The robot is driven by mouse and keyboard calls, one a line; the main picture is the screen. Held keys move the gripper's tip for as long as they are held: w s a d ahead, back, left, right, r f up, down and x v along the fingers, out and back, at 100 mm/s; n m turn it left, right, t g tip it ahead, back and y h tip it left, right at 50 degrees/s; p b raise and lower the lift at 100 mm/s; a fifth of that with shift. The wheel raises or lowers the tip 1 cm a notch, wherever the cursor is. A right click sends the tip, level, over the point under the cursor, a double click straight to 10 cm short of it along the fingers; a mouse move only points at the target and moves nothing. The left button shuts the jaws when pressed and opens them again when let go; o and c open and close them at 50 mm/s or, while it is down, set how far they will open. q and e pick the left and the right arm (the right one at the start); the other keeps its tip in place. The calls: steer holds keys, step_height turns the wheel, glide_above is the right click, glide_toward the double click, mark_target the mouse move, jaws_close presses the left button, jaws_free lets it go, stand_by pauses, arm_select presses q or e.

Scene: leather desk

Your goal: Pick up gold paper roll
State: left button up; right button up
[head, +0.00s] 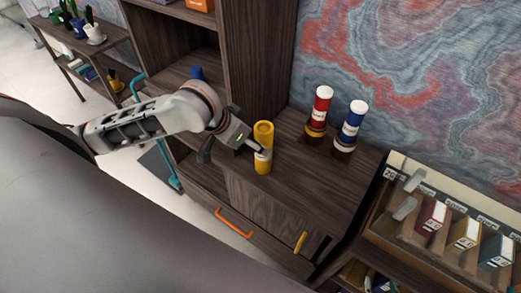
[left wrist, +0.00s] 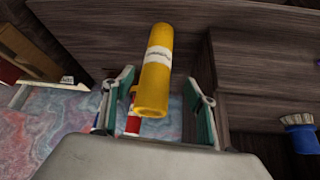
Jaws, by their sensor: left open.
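The gold paper roll (head: 263,132) is a yellow cylinder with a pale label band. It stands upright on the dark wooden cabinet top (head: 318,185). My left gripper (head: 236,152) reaches in from the left beside the roll, with one finger overlapping its label in the head view. In the left wrist view the roll (left wrist: 152,88) shows between the two spread fingers, with space visible on both sides. The gripper is open; I cannot tell whether a finger touches the roll. My right gripper is not in view.
A red roll (head: 320,107) and a blue roll (head: 352,122) stand behind to the right on the same cabinet top. A tall shelf unit (head: 262,50) rises at the back left. An organiser tray (head: 380,225) with small boxes is at the right.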

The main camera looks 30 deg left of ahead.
arm_select(q)
steer(key=x, duration=0.6)
steer(key=shift+s+d, duration=0.1)
steer(key=c, duration=1.3)
